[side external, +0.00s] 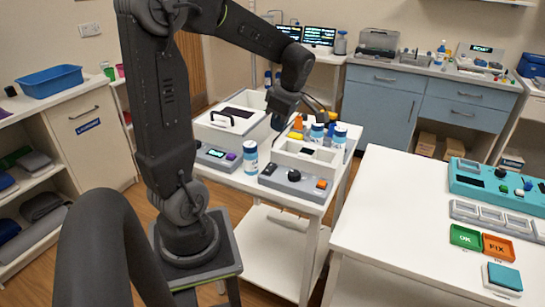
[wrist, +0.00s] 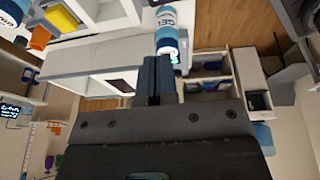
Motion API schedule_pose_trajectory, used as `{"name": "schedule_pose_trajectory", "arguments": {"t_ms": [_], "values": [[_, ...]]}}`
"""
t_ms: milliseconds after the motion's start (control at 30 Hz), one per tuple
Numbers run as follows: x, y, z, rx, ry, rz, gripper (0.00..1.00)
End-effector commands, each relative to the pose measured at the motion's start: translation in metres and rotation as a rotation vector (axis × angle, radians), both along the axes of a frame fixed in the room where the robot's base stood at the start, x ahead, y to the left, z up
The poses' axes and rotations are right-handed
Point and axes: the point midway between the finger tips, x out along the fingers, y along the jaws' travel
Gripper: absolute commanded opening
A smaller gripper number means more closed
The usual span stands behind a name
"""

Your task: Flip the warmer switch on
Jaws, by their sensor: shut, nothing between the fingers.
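A grey control box (side external: 295,182) with a black knob and an orange rocker switch (side external: 321,184) sits at the front right of the white cart. No readable label shows which one is the warmer. My gripper (side external: 276,122) hangs above the cart, behind and above both boxes, apart from them. In the wrist view its dark fingers (wrist: 156,68) are together and empty. A blue-and-white labelled bottle (wrist: 167,38) appears just beyond the fingertips; I cannot tell if they touch.
A bottle (side external: 250,157) stands between the two boxes. More blue-capped bottles (side external: 339,136) and a white lidded box with a handle (side external: 228,125) crowd the cart. A white table (side external: 400,215) stands at the right, its near left part bare.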

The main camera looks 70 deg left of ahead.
Motion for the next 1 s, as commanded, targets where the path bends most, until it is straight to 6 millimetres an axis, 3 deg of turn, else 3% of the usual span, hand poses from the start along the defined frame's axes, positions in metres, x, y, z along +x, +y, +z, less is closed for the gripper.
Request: {"name": "schedule_pose_trajectory", "arguments": {"t_ms": [500,700,1000], "values": [[-0.013,0.02,-0.098,-0.005,0.005,-0.001,0.0],[-0.011,0.023,-0.116,-0.003,0.002,-0.001,0.0],[-0.01,0.023,-0.119,-0.002,-0.001,-0.001,0.0]]}}
